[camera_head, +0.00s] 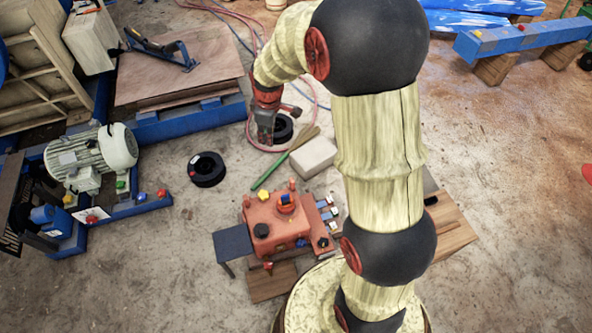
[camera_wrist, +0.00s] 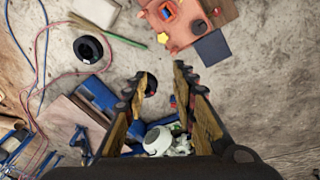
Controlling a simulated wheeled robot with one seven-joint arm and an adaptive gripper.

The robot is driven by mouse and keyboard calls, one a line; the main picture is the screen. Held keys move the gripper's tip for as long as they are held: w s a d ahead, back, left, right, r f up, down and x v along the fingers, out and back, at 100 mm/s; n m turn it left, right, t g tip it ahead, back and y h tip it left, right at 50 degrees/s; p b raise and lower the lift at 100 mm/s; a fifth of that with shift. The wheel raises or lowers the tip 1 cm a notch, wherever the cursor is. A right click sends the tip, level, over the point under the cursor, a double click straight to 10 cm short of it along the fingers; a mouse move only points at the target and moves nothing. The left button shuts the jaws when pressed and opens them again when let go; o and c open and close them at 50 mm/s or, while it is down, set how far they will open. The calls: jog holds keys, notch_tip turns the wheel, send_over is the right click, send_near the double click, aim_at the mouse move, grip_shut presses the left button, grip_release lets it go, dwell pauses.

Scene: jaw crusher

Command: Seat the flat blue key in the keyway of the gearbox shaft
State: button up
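The orange-red gearbox (camera_head: 272,220) stands on wooden boards at lower centre in the head view. It also shows at the top of the wrist view (camera_wrist: 185,38). A small blue piece (camera_head: 285,198) sits inside the orange ring on its top, and also shows in the wrist view (camera_wrist: 168,11). I cannot tell whether this is the key or how it sits in a keyway. Several small blue pieces (camera_head: 325,214) lie at the gearbox's right side. My gripper (camera_wrist: 165,76) is open and empty, above the floor and apart from the gearbox.
Black rings (camera_head: 206,170) lie on the floor. A green bar (camera_head: 285,159) and pale block (camera_head: 313,157) lie behind the gearbox. A dark plate (camera_head: 233,242) stands at its left. A motor (camera_head: 92,157) is at far left. Open floor extends right of my arm.

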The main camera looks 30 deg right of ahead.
jog(key=s+a+r+m+t, duration=0.2)
jog(key=s+a+r+m, duration=0.2)
jog(key=s+r, duration=0.85)
jog(key=s+a+r+m, duration=0.1)
jog(key=s+r+m, duration=0.1)
jog(key=s, duration=0.6)
jog(key=s+a+r+m+t, duration=0.1)
jog(key=s+r+m, duration=0.2)
jog(key=s+r, duration=0.2)
jog(key=s, duration=0.3)
jog(key=shift+s+a+r, duration=0.15)
jog(key=shift+a+r, duration=0.05)
jog(key=shift+a, duration=0.15)
